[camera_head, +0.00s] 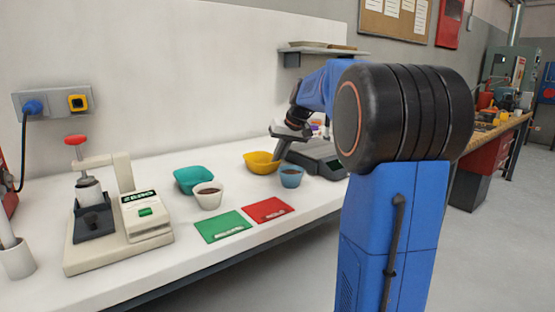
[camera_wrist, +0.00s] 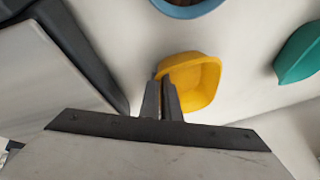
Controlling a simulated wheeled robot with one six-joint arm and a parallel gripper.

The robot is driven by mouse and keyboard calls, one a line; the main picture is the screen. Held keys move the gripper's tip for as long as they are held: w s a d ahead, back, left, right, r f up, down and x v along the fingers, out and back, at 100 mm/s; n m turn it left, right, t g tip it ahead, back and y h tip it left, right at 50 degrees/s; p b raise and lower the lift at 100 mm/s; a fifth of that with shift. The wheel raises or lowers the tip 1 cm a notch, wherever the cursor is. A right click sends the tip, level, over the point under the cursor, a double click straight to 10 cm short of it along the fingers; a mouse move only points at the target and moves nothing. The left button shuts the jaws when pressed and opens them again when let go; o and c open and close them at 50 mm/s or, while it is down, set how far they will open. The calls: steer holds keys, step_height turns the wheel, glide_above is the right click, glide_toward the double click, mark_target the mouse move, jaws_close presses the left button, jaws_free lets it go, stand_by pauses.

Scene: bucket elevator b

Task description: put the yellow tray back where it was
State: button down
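The yellow tray (camera_head: 260,164) is a small open bowl-like tray at the back of the white bench, between the teal tray and the scale. It looks empty in the wrist view (camera_wrist: 200,82). My gripper (camera_head: 279,157) reaches down to its right rim. In the wrist view the two fingers (camera_wrist: 162,80) are close together at the tray's near-left edge, one on each side of the rim, and look closed on it. I cannot tell whether the tray touches the bench.
A teal tray (camera_head: 193,179), a white cup (camera_head: 208,196) and a blue cup (camera_head: 291,177) stand close by. A grey scale (camera_head: 318,158) is just right of the tray. Green (camera_head: 222,226) and red (camera_head: 268,209) mats lie in front. A press (camera_head: 120,215) stands left.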

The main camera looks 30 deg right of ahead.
steer(key=c, duration=2)
jaws_free()
steer(key=v, duration=1.2)
steer(key=shift+s, duration=0.15)
